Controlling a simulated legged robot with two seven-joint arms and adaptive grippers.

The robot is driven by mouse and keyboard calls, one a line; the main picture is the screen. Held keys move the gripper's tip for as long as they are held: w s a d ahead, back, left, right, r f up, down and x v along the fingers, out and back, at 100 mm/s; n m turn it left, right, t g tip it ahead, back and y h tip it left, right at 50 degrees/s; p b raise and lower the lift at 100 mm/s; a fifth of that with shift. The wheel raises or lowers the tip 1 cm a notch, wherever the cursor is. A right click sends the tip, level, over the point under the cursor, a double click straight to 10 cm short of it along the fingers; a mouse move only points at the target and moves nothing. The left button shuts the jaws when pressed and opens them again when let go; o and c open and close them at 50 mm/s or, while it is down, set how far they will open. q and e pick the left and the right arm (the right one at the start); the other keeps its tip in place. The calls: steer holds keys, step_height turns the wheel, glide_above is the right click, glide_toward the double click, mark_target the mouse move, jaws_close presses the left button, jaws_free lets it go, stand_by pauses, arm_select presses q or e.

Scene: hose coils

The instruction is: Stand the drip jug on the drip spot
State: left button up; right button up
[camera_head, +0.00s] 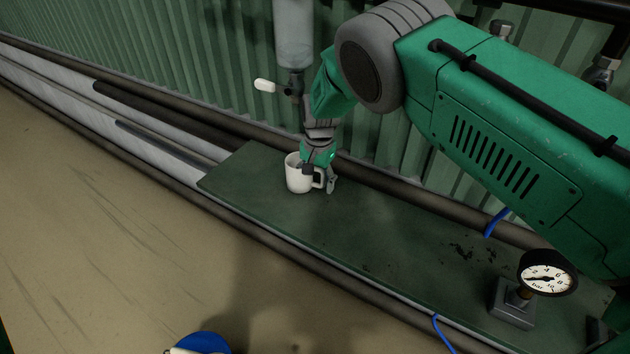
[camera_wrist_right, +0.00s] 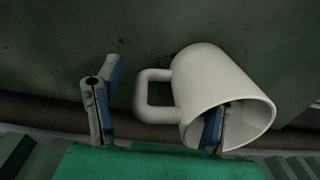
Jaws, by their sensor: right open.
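The drip jug, a white mug-like jug (camera_head: 297,178), stands upright on the dark green board, below a grey vertical pipe with a tap. My right gripper (camera_head: 319,177) is at its right side, by the handle. In the right wrist view the jug (camera_wrist_right: 205,85) has its handle between the open fingers of the gripper (camera_wrist_right: 157,98). One finger is inside the jug's mouth and the other is outside, beyond the handle, with a gap. No marked drip spot is clear; dark stains (camera_head: 462,252) show on the board farther right. My left gripper is out of view.
The green board (camera_head: 365,225) is clear between jug and stains. A pressure gauge (camera_head: 547,272) on a grey block stands at its right end. The tap (camera_head: 290,88) with a white handle hangs above the jug. Pipes run along the corrugated wall. A blue object (camera_head: 203,342) shows at the bottom.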

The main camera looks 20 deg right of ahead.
step_height(320, 180, up, 7)
steer(key=p, duration=0.5)
steer(key=shift+d, duration=0.15)
stand_by(0.9)
steer(key=shift+r, duration=0.1)
